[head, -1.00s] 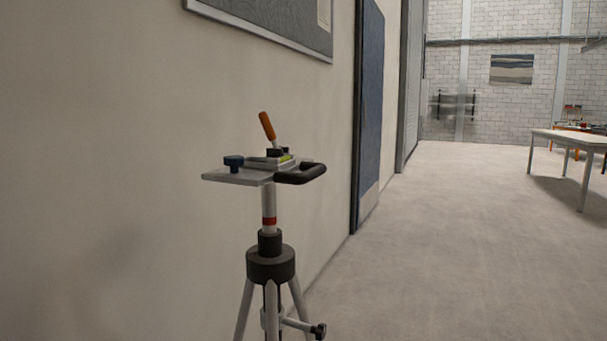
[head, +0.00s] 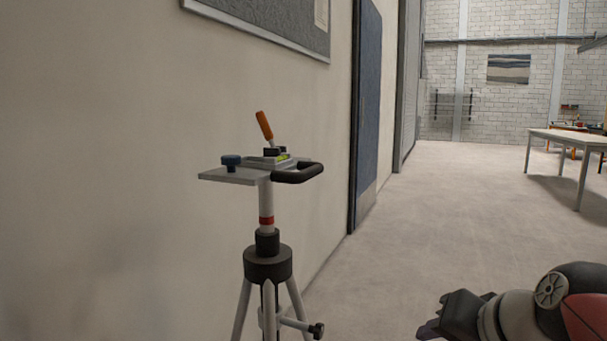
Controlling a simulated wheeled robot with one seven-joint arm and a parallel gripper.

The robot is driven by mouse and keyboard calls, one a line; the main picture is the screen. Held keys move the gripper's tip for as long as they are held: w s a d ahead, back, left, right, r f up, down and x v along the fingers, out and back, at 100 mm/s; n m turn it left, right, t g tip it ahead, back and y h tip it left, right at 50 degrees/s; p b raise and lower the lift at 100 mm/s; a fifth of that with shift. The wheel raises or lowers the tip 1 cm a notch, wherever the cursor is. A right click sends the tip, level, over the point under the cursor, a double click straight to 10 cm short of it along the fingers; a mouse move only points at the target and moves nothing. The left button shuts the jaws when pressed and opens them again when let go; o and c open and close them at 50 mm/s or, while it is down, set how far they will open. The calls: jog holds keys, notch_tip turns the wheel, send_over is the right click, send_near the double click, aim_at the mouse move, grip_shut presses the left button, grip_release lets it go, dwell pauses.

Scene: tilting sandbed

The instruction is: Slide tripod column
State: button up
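The tripod stands upright near the wall, left of centre in the head view. Its pale column (head: 265,201) has a red band and rises out of a dark collar (head: 268,263). A side crank with a dark knob (head: 317,330) sticks out low between the legs. My gripper (head: 430,325) is at the lower right, apart from the tripod. Its fingers are dark and blurred together, and their opening is unclear.
A beige wall (head: 110,200) runs close behind the tripod on the left, with a blue panel (head: 367,110) further along. A pale table (head: 570,138) stands at the far right. The floor (head: 430,220) between is clear.

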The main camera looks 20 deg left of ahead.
aim_at(314, 173)
jog(key=w+a+r+m+y, duration=0.1)
jog(key=w+a+r+y, duration=0.2)
jog(key=a+r, duration=0.3)
jog(key=w+a+r+m+y, duration=0.1)
jog(key=w+a+r+y, duration=0.2)
jog(key=w+a+r, duration=0.3)
jog(key=w+a+r+y, duration=0.3)
jog(key=w+a+r, duration=0.2)
jog(key=a+r, duration=0.2)
jog(key=shift+a+r+m, duration=0.25)
jog(key=shift+a+m, duration=0.15)
jog(key=shift+a, duration=0.3)
jog(key=p+x, duration=0.1)
jog(key=x, duration=0.6)
jog(key=shift+a, duration=0.15)
grip_shut()
jog(key=shift+f, duration=0.1)
